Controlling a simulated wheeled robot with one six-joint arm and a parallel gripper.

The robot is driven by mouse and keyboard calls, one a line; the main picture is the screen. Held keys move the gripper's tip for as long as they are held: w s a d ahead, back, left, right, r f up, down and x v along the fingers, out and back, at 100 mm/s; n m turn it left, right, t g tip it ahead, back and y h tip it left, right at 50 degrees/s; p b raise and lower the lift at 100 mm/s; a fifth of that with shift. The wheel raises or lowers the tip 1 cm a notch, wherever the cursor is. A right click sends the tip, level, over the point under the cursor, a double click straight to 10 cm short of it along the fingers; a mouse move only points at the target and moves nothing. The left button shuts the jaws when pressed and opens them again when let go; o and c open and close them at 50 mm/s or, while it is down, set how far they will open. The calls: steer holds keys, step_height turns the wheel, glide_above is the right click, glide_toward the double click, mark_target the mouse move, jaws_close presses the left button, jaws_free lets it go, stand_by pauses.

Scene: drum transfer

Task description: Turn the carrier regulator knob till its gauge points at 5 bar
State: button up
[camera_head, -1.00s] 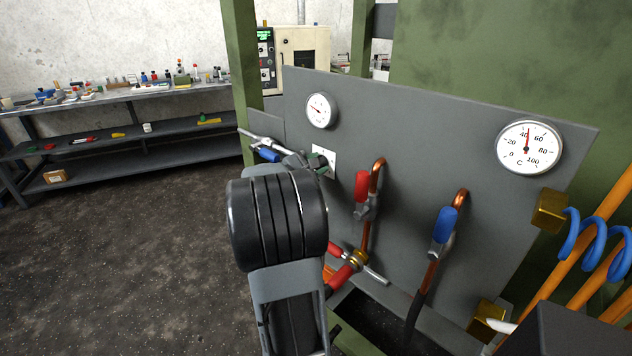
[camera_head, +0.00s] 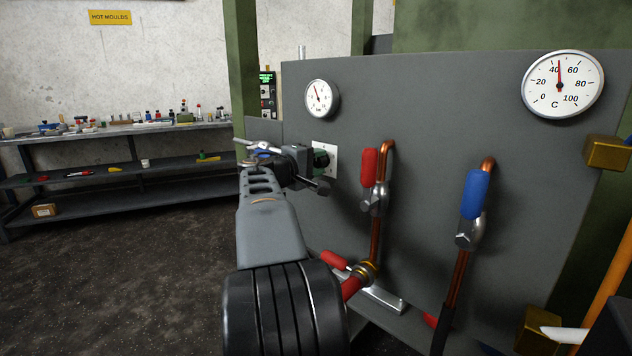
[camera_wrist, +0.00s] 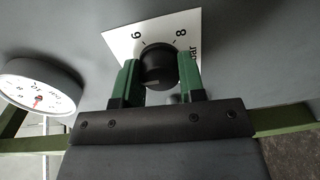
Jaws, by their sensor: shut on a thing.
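The regulator knob (camera_wrist: 159,66) is black and round, on a white plate (camera_wrist: 125,42) marked 6, 8 and "bar". My gripper (camera_wrist: 161,80) has its green fingers on both sides of the knob and is shut on it. In the head view, my gripper (camera_head: 320,160) is at the white plate (camera_head: 330,150) on the grey panel, and hides the knob. The small round gauge (camera_head: 322,98) is above the plate. Its red needle points up and slightly left; its figures are too small to read. Part of this gauge also shows in the wrist view (camera_wrist: 38,88).
A larger temperature gauge (camera_head: 562,84) is at the panel's upper right. A red-handled valve (camera_head: 369,168) and a blue-handled valve (camera_head: 475,194) with copper pipes stick out right of the knob. A shelf bench (camera_head: 120,130) with small items stands at the left wall. Floor between is clear.

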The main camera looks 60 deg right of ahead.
steer(key=m+b, duration=0.4)
steer(key=b, duration=0.1)
steer(key=shift+f, duration=0.25)
steer(key=shift+r+m+b, duration=0.1)
steer(key=shift+m+b, duration=0.7)
steer(key=shift+r, duration=0.15)
steer(key=o, duration=0.9)
steer(key=a, duration=0.4)
steer(key=w+a, duration=0.1)
steer(key=a, duration=0.4)
steer(key=w+a+p, duration=0.1)
steer(key=a, duration=0.3)
steer(key=shift+w+a+r, duration=0.2)
steer(key=shift+a, duration=0.1)
